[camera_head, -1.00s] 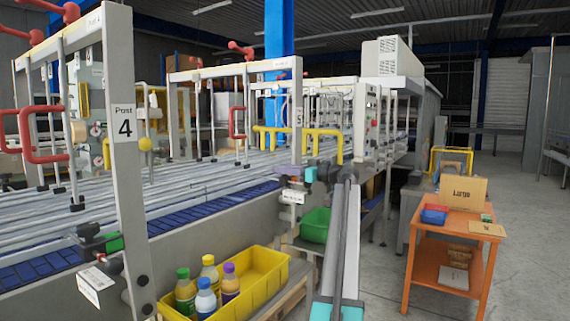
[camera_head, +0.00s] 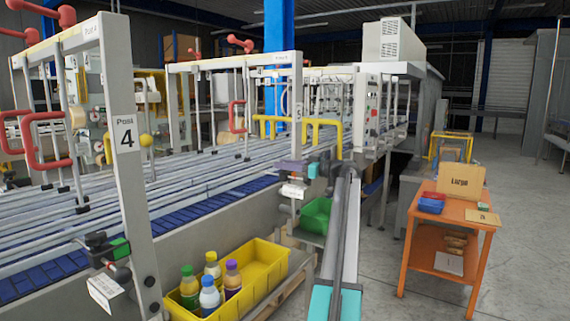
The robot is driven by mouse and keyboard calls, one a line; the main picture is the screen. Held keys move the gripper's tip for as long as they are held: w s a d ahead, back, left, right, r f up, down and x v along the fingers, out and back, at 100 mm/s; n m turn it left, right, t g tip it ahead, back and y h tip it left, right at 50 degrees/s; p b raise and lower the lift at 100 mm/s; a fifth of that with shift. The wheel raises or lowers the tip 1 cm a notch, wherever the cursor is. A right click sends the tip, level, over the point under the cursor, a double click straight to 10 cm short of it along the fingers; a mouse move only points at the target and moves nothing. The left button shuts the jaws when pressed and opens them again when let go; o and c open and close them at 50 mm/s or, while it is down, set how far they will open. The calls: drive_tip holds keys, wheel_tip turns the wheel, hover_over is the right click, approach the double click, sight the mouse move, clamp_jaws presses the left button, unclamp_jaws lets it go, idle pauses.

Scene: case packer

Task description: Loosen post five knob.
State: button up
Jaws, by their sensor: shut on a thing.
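Post five (camera_head: 298,112) is the grey upright with a 5 on it, at the far end of the rail frame in the head view. A small clamp with a white tag (camera_head: 293,190) sits low on it. My arm reaches up from the bottom centre, and my gripper (camera_head: 296,177) is at this clamp, beside the post. It is shut on the knob there. The knob is small and mostly hidden by the gripper, so its turn cannot be read. Post four (camera_head: 126,135) stands nearer at the left, with its own black knob (camera_head: 122,275) and white tag (camera_head: 103,291).
A yellow crate (camera_head: 270,262) with several bottles stands below the conveyor (camera_head: 190,185), left of my arm. A green bin (camera_head: 316,215) is behind it. An orange cart (camera_head: 432,240) with boxes stands at the right. Open floor (camera_head: 525,230) lies beyond the cart.

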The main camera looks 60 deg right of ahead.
drive_tip(key=o, duration=1.1)
drive_tip(key=shift+c, duration=0.2)
drive_tip(key=shift+s, duration=0.1)
drive_tip(key=s+d+b, duration=0.2)
drive_tip(key=s+b, duration=0.1)
drive_tip(key=s, duration=1)
drive_tip(key=shift+s, duration=0.25)
